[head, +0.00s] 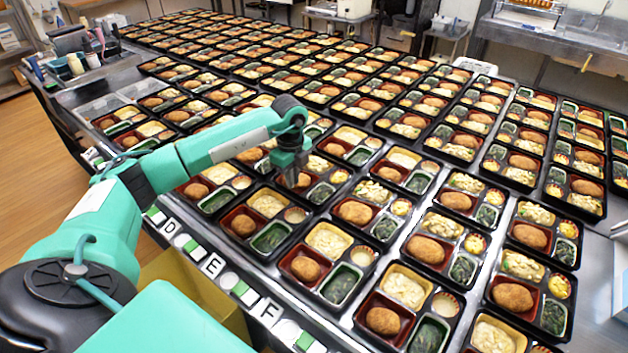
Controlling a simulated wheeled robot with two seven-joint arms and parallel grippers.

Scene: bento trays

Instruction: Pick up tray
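Many black bento trays stand in close rows on a long metal table, each holding a brown croquette, dark greens, and yellow or white sides in coloured cups. My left gripper (290,178) points down among the near left trays. Its fingertips are over or at a tray (313,207) with greens and a yellow side; I cannot tell whether they touch it. The fingers are small and dark, and whether they are open or shut is unclear. The gripper and forearm hide parts of the trays around it. My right gripper is not in view.
Letter labels D, E and F (268,313) run along the table's near edge. A yellow bin (210,285) is below the near edge. Neighbouring trays leave only narrow gaps. Open floor (38,165) lies at left.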

